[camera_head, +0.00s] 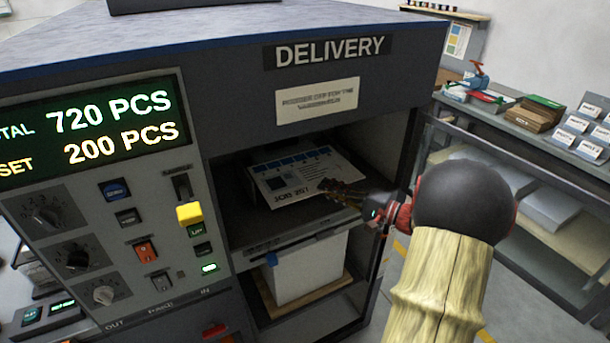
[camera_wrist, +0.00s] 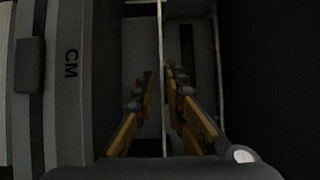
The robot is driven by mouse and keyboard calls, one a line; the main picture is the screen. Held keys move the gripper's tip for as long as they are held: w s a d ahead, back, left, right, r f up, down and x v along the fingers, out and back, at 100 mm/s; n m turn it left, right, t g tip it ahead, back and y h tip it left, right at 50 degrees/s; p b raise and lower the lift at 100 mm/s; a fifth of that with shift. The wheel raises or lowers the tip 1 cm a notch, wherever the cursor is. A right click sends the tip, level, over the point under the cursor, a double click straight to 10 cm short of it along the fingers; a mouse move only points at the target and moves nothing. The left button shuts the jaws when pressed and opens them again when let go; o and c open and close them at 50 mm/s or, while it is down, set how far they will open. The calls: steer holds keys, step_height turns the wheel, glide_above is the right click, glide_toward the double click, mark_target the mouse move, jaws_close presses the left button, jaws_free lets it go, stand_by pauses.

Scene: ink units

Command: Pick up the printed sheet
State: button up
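The printed sheet (camera_head: 296,174) is white with blue blocks and dark lettering. The fingertips are close to this edge on both sides. The view is too dark to tell whether they touch it.
The grey machine (camera_head: 235,75) encloses the bay, with a side wall to the right. A control panel (camera_head: 105,200) with a yellow knob is at left. A white stack (camera_head: 308,268) fills the lower bay. A side bench (camera_head: 540,140) holds boxes and cards.

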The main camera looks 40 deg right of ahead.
mark_target(316, 182)
steer(key=x, duration=0.2)
steer(key=b+x, duration=0.1)
steer(key=x, duration=0.1)
steer(key=shift+w+d+r, duration=0.1)
steer(key=shift+w, duration=0.35)
steer(key=shift+c, duration=0.3)
jaws_close()
steer(key=shift+r, duration=0.1)
